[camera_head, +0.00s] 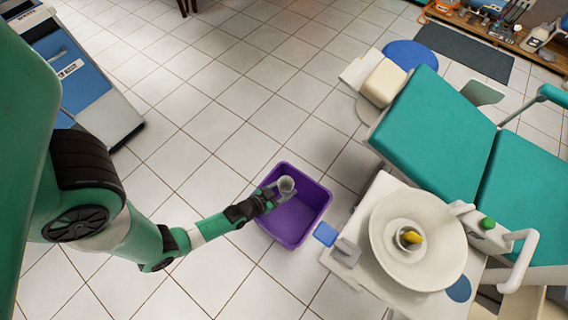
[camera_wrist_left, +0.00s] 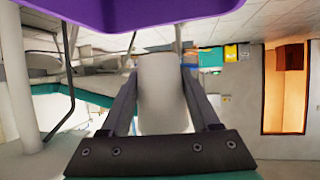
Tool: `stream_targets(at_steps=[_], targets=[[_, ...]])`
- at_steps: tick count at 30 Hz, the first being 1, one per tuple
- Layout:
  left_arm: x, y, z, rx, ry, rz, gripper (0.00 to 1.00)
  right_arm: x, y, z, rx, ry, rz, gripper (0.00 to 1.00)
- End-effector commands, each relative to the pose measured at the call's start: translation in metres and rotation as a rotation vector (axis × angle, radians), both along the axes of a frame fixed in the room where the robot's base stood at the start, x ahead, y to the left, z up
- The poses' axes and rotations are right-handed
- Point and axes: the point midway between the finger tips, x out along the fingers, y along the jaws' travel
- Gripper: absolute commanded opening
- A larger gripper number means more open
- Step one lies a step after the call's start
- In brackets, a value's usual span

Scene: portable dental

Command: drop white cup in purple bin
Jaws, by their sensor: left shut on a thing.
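The white cup (camera_head: 286,184) is held in my left gripper (camera_head: 276,192), over the purple bin (camera_head: 312,214) as seen in the head view. In the left wrist view the cup (camera_wrist_left: 163,95) sits between the two dark fingers of my left gripper (camera_wrist_left: 160,85), which are shut on it. The purple bin's edge (camera_wrist_left: 130,14) crosses the top of that view. The bin stands on the tiled floor, and the inside that shows looks empty. The cup's height above the bin is hard to tell. My right gripper is not in view.
A white dental unit with a round basin (camera_head: 418,262) stands right of the bin, with a yellow item in its middle. A teal dental chair (camera_head: 436,130) is behind it. A blue and white cabinet (camera_head: 85,85) is at upper left. Tiled floor around the bin is clear.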

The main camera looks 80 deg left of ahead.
Motion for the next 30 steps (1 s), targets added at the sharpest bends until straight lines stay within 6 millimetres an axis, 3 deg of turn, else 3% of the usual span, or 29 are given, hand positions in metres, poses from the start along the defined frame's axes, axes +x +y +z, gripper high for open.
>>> stream_targets(at_steps=[5,15,26,27,30], targets=[[0.000,0.000,-0.011,0.000,0.000,-0.001,0.00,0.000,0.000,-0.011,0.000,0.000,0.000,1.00],[0.001,0.000,-0.056,-0.001,0.000,-0.002,0.00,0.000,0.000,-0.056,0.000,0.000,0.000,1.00],[0.001,0.000,-0.059,0.000,0.000,-0.002,0.00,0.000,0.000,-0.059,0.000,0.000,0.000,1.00],[0.001,0.000,-0.059,0.000,0.000,-0.002,0.69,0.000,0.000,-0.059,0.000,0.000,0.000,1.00],[0.001,0.000,-0.059,0.000,0.000,-0.002,0.87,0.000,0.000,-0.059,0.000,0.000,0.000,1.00]])
